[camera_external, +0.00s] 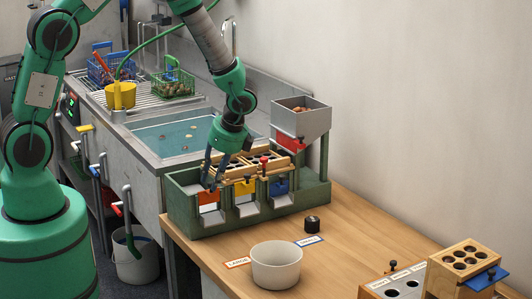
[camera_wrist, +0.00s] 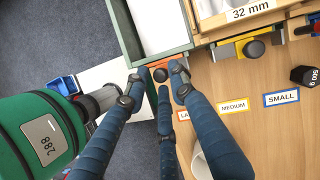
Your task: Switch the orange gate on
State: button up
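The green sorter (camera_external: 185,213) stands on the wooden table with orange, yellow and blue gates along its front. The orange gate (camera_external: 208,197) is the leftmost. In the wrist view the orange gate (camera_wrist: 152,66) shows with a black knob (camera_wrist: 160,75) on it. My gripper (camera_external: 210,184) points down at this gate. In the wrist view my gripper (camera_wrist: 157,82) has its fingers spread around the knob, with gaps visible; contact is unclear. The yellow gate (camera_external: 245,187) and blue gate (camera_external: 279,186) are to the right.
A white bowl (camera_external: 276,268) stands in front of the sorter, near the LARGE (camera_external: 237,263) and SMALL (camera_external: 309,241) labels. A black weight (camera_external: 312,223) stands nearby. A hopper (camera_external: 301,116) rises at the sorter's right end. A wooden holed block (camera_external: 462,263) is at front right.

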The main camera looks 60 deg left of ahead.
jog(key=shift+r, duration=0.15)
jog(key=v, duration=1.1)
jog(key=shift+r, duration=0.35)
jog(key=shift+d+r, duration=0.1)
jog(key=shift+d, duration=0.05)
jog(key=s+d+r+n+t+h, duration=0.1)
jog(key=s+r+n+t, duration=0.15)
jog(key=s+r, duration=0.45)
jog(key=s+r+n+t+h, duration=0.1)
jog(key=s+r+n, duration=0.3)
jog(key=r, duration=0.7)
jog(key=s+d+r+n+t+h, duration=0.1)
jog(key=s+r+n+t, duration=0.1)
jog(key=s, duration=0.6)
jog(key=s+d+r+n+t+h+b, duration=0.1)
jog(key=s+d+r+n+t, duration=0.1)
jog(key=s+r+n, duration=0.3)
jog(key=s+r, duration=0.1)
jog(key=s, duration=0.2)
jog(key=shift+s, duration=0.4)
